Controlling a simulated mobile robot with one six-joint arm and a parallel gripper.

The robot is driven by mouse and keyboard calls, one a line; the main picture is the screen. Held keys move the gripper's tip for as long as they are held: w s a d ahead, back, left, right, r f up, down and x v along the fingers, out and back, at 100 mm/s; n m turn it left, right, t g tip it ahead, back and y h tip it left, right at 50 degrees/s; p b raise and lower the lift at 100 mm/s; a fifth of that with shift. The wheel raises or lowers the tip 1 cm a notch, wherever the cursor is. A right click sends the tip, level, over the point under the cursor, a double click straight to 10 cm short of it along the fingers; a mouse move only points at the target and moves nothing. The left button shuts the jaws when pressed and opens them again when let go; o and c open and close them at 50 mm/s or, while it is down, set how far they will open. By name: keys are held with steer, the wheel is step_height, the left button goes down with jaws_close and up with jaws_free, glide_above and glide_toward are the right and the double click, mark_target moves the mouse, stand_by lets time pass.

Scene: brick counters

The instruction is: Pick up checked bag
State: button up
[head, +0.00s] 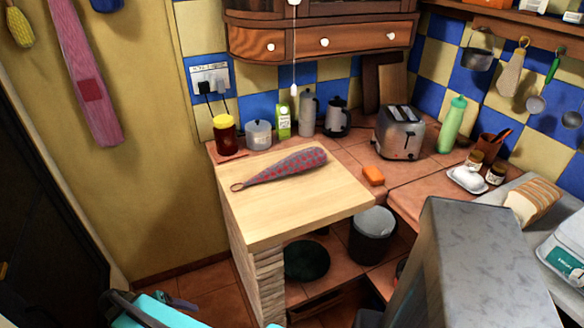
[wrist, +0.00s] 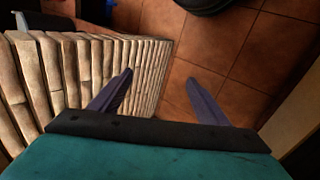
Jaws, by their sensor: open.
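The checked bag (head: 286,168) is a long tapered bag in red and grey check with a small loop at its narrow left end. It lies on its side on the wooden top (head: 300,208) of the brick counter, wide end to the right. My gripper (wrist: 158,78) is open and empty in the wrist view, its two purple fingers apart over the tiled floor beside the brick wall. In the head view my teal gripper body shows at the bottom edge, below and left of the counter, well apart from the bag. The bag is not in the wrist view.
A red jar with yellow lid (head: 225,134), a grey pot (head: 258,135) and a green carton (head: 284,121) stand behind the bag. An orange block (head: 373,176) and a toaster (head: 399,132) are to the right. The brick counter side (wrist: 60,75) rises beside my gripper.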

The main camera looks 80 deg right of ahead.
steer(key=w+d+r+m+h, duration=0.2)
steer(key=d+r+m, duration=0.2)
steer(key=d+r, duration=0.55)
steer(key=m+g+h+b, duration=0.25)
steer(key=m+g, duration=0.25)
steer(key=m, duration=0.9)
glide_toward(259, 175)
steer(key=shift+w+a+r+p, duration=0.2)
steer(key=shift+w+a+p, duration=0.1)
steer(key=shift+w+a, duration=0.6)
steer(key=shift+s+d+r, duration=0.25)
steer(key=shift+p+x, duration=1)
steer(key=shift+x, duration=3.3)
steer(key=shift+w, duration=0.1)
